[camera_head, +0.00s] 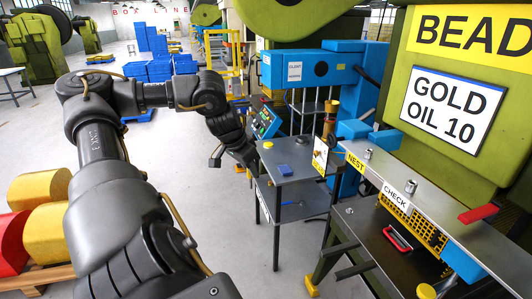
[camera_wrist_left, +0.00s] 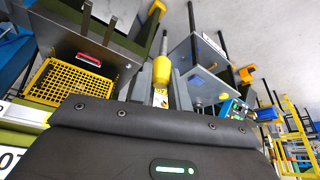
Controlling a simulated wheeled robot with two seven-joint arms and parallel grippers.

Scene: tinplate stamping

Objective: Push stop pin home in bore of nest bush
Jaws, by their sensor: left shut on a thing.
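My left gripper (camera_wrist_left: 165,84) is shut on a yellow-bodied piece (camera_wrist_left: 161,69) with a slim grey shank (camera_wrist_left: 164,45), likely the stop pin. In the head view my left arm reaches out from the left and its dark hand (camera_head: 240,150) ends just left of the grey bench; the fingertips and the held piece are not clear there. A small metal bush (camera_head: 368,153) stands on the ledge by the NEST label (camera_head: 355,163), well to the right of the hand. Its bore is too small to make out. My right gripper is in neither view.
Another small metal part (camera_head: 411,186) stands by the CHECK label. A red-handled item (camera_head: 397,239) and yellow mesh (camera_head: 425,228) lie below the ledge. Open floor lies left of the bench.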

